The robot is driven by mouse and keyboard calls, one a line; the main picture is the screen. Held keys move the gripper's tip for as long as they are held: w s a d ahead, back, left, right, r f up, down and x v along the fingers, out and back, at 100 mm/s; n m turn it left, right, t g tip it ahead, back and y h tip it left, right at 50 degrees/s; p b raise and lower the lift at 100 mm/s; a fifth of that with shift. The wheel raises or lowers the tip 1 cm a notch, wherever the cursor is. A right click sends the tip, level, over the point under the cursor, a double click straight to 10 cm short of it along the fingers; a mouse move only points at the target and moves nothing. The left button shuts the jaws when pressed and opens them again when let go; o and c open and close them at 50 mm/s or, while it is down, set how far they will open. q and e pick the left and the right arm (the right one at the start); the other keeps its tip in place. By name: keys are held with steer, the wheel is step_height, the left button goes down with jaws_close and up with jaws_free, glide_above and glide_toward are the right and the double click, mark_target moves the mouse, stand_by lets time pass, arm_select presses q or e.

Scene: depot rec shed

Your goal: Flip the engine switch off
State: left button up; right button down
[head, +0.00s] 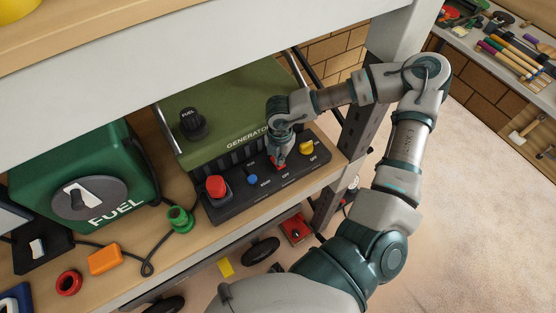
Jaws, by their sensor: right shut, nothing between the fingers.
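The green generator (216,110) stands on a wooden shelf, with a black control panel (241,205) along its front. The panel carries a red knob (216,186), a small blue knob (252,179), a red switch (281,167) and a yellow knob (307,147). My right gripper (279,161) is shut and empty, pointing down at the red switch. Its fingertips are at the switch and partly hide it; I cannot tell whether they touch or which way the switch is set. My left gripper is not in view.
A green fuel box (130,165) with a grey dial stands left of the generator. A green fitting (179,218), an orange block (104,259), a red ring (69,283) and a black cable lie on the shelf (190,250). An upper shelf (210,65) overhangs the generator.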

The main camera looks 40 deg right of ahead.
steer(key=shift+f+b, duration=0.3)
steer(key=shift+b, duration=0.05)
steer(key=shift+r, duration=0.1)
steer(key=shift+r+p, duration=0.75)
steer(key=shift+r, duration=2.75)
